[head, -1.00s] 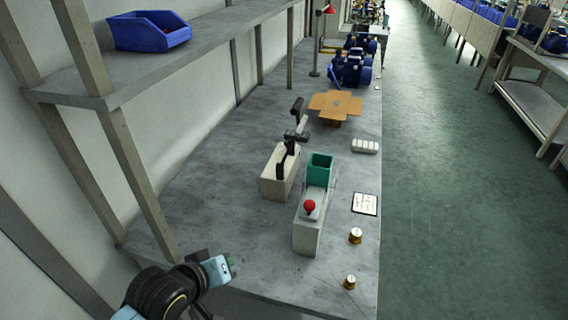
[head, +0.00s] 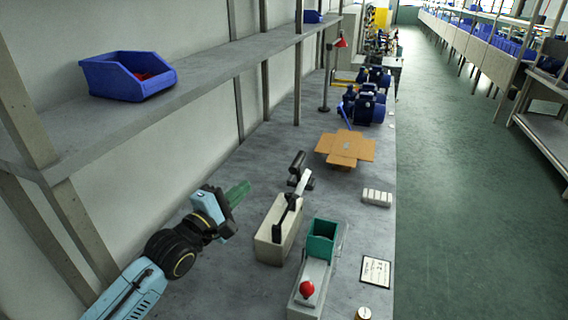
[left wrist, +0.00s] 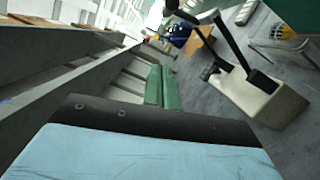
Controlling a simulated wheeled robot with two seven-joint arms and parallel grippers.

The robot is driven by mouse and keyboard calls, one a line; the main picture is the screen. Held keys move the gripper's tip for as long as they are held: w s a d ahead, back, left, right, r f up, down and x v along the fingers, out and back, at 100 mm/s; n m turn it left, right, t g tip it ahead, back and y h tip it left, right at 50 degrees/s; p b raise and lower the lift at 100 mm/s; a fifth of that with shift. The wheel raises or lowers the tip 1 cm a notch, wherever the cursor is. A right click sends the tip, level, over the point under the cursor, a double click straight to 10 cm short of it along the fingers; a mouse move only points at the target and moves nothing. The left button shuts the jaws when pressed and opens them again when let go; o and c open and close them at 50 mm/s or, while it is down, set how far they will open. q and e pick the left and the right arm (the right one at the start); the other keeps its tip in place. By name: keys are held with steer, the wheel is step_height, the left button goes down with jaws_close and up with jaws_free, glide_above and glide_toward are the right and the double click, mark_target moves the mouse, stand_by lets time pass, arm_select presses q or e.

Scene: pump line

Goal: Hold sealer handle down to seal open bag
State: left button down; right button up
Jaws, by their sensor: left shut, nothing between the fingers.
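The sealer (head: 275,232) is a beige box on the bench with a black and light-grey lever. Its handle (head: 297,163) stands raised. In the left wrist view the sealer body (left wrist: 265,98) is at the right, with its black arm (left wrist: 232,42) above it. My left gripper (head: 240,192) has green fingers, shut and empty. It is in the air to the left of the sealer, apart from the handle. Its fingers (left wrist: 162,88) show side by side in the left wrist view. I cannot make out an open bag. My right gripper is not in view.
A teal bin (head: 321,241) and a red knob (head: 307,289) are on a grey unit right of the sealer. A cardboard piece (head: 345,147), white block (head: 377,197) and framed card (head: 376,271) lie on the bench. A shelf with a blue bin (head: 127,76) is at left.

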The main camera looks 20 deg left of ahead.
arm_select(q)
steer(key=w+d+r+p, duration=0.1)
steer(key=w+d, duration=0.5)
steer(key=w, duration=0.3)
steer(key=shift+w+d+r, duration=0.25)
steer(key=shift+d, duration=0.1)
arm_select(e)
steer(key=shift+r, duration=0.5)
